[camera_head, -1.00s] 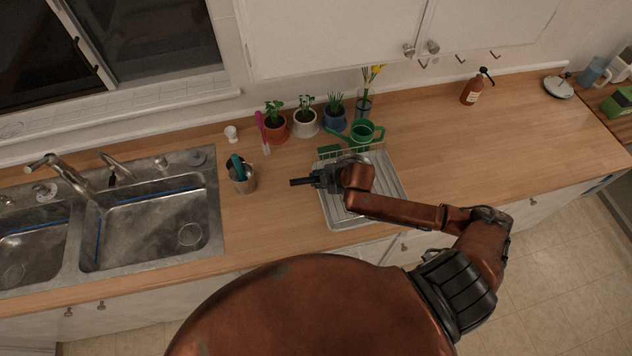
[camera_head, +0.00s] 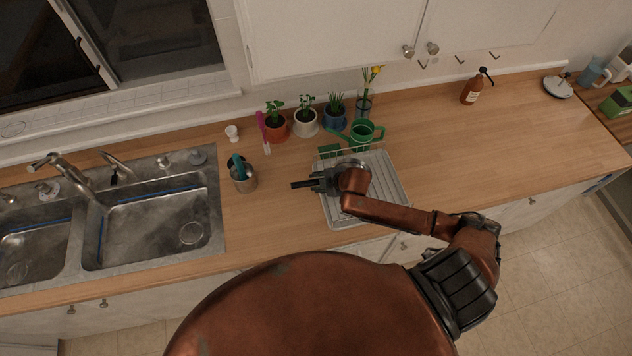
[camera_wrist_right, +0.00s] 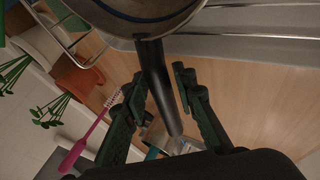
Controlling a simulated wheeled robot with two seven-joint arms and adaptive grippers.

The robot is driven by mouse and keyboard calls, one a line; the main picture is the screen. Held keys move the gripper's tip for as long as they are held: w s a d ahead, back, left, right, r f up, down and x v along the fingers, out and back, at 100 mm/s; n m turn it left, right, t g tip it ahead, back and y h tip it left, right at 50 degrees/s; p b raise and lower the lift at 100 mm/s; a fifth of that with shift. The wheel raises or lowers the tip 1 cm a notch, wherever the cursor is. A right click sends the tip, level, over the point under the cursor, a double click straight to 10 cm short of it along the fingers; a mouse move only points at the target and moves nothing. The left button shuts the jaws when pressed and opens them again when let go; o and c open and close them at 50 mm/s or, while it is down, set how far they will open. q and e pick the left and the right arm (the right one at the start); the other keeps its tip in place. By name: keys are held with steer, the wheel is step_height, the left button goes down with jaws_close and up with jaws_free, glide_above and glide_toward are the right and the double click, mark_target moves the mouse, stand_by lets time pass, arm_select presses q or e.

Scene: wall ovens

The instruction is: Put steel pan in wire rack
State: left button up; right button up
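The steel pan shows in the right wrist view (camera_wrist_right: 145,14) as a round metal body at the top edge, with a long dark handle (camera_wrist_right: 153,75) running down between my fingers. In the head view its handle (camera_head: 301,184) sticks out to the left; my wrist mostly hides its body. The pan is over the wire rack and tray (camera_head: 388,185); I cannot tell if it rests there. My right gripper (camera_head: 322,182) is around the handle. In the wrist view its fingers (camera_wrist_right: 160,85) are apart, with gaps on both sides of the handle. My left gripper is out of view.
A metal cup with utensils (camera_head: 244,181) stands left of the handle. Potted plants (camera_head: 305,124) and a green watering can (camera_head: 364,133) stand behind the rack. The sink (camera_head: 155,225) is at left. The counter (camera_head: 500,135) to the right is largely clear.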

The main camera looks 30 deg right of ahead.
steer(key=shift+o, duration=0.8)
steer(key=shift+r, duration=0.15)
steer(key=v, duration=1.2)
steer(key=shift+b, duration=0.45)
